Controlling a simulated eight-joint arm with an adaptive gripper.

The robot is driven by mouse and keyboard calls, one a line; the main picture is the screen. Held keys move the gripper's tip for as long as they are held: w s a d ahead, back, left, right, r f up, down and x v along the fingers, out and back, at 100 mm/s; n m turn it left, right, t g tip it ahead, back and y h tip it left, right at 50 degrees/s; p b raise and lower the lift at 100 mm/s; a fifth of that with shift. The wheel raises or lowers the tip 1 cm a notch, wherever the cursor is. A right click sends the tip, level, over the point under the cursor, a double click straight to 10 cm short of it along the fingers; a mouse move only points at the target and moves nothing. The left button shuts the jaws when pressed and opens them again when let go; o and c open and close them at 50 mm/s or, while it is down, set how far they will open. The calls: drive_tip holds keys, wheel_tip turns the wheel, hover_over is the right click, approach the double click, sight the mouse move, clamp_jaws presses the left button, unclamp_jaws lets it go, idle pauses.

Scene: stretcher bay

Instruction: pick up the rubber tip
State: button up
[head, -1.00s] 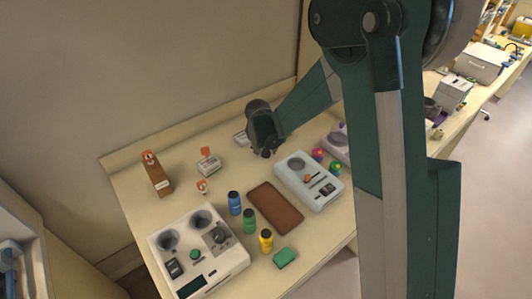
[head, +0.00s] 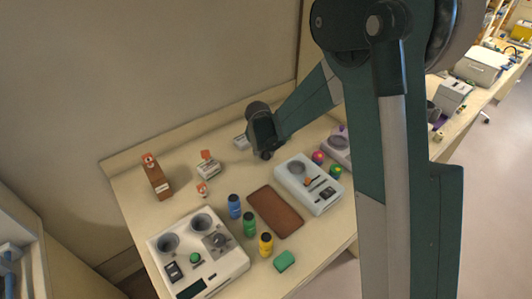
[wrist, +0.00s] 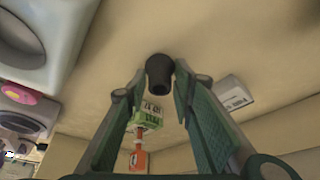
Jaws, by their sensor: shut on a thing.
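The rubber tip (wrist: 159,79) is a small black cylinder, seen between my fingertips in the wrist view. My gripper (wrist: 160,72) is shut on it, with one finger on each side. In the head view my gripper (head: 265,154) hangs over the back part of the table, pointing down, and the tip is hard to tell from the dark fingers there. I cannot tell whether the tip is clear of the table.
A pale device (head: 308,184) and a brown mat (head: 275,211) lie in front of my gripper. Blue (head: 234,206), green (head: 249,224) and yellow (head: 266,244) bottles stand nearby. A white box (wrist: 233,94) and a green-and-white box (wrist: 148,116) are close to my fingers.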

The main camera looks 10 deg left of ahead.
drive_tip(key=shift+r, duration=4.8)
